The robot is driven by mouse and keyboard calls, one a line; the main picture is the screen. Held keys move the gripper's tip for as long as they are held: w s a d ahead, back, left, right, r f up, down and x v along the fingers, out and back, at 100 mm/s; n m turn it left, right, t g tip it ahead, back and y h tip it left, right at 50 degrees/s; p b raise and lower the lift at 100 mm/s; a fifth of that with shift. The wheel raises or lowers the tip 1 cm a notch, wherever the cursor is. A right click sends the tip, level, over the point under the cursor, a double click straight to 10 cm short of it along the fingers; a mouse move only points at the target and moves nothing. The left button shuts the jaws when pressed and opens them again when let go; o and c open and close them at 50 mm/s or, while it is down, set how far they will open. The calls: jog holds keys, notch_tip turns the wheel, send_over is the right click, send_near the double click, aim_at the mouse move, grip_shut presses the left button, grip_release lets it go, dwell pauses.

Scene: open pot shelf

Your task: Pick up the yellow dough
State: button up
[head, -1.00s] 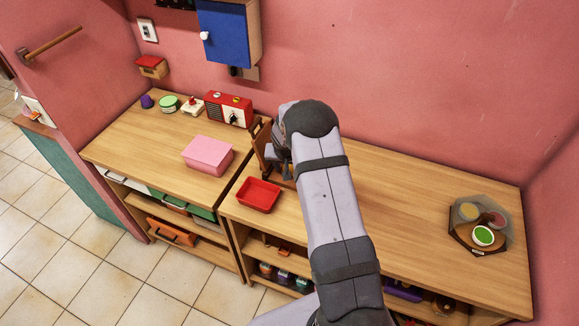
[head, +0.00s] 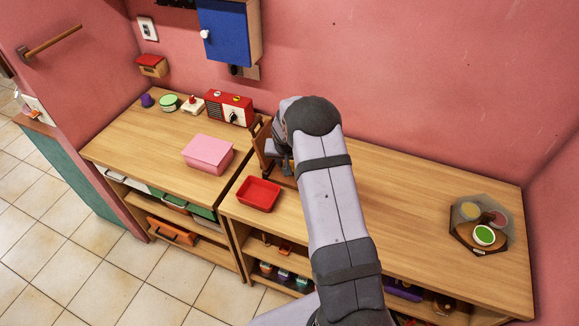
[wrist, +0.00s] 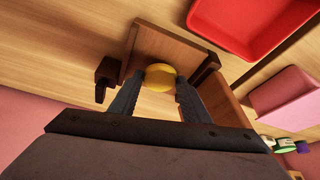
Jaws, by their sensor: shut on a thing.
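The yellow dough (wrist: 160,76) is a small rounded lump between my fingertips in the wrist view. My gripper (wrist: 159,82) is shut on it, one finger on each side. The dough is at a small wooden stand (wrist: 155,45), and I cannot tell whether it still touches the wood. In the head view my arm covers most of the stand (head: 262,143), and the dough is hidden there.
A red tray (head: 258,194) and a pink box (head: 208,154) lie to the left of my arm. A red radio (head: 229,108) stands at the back. A hexagonal tray (head: 462,235) with coloured rounds is at the far right. The counter between is clear.

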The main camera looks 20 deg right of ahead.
notch_tip(320, 180, up, 9)
jog(key=b, duration=0.2)
jog(key=shift+f+b, duration=0.2)
jog(key=shift+b, duration=0.2)
